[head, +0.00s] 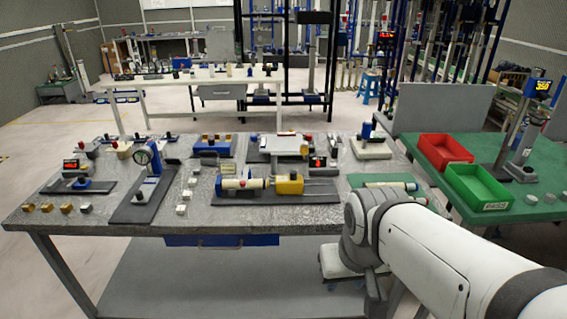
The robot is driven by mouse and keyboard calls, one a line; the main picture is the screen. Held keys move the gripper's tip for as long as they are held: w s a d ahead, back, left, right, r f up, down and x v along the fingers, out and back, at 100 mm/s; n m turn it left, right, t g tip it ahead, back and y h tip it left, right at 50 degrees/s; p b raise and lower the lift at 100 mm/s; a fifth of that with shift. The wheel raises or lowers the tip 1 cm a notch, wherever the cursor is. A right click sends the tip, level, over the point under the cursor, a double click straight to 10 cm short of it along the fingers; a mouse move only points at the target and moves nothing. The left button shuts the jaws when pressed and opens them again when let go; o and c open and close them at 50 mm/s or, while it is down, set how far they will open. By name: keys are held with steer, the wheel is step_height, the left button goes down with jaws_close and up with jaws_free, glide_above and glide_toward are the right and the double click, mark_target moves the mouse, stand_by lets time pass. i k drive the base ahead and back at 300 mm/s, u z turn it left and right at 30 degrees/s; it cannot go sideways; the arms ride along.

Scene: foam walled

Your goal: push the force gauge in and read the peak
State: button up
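On the grey workbench (110,222), a yellow-bodied device (288,184) with a thin rod pointing right lies on a dark base plate (262,198). It looks like the force gauge, but I cannot be sure. A cream cylinder with a red end (242,184) lies in line to its left, and no reading can be made out on it. A round dial gauge (143,156) stands on a dark stand at the left. My arm enters from the lower right and reaches the bench's right front edge. My gripper cannot be seen.
Small metal blocks and fixtures crowd the bench, including red-digit displays (71,163). On the green table at the right stand a red bin (444,151), a green bin (477,186) and a column stand (518,135). Pale floor is free at the left.

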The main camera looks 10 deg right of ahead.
mark_target(292, 183)
steer(key=u, duration=0.25)
steer(key=i, duration=1.3)
steer(key=u, duration=0.15)
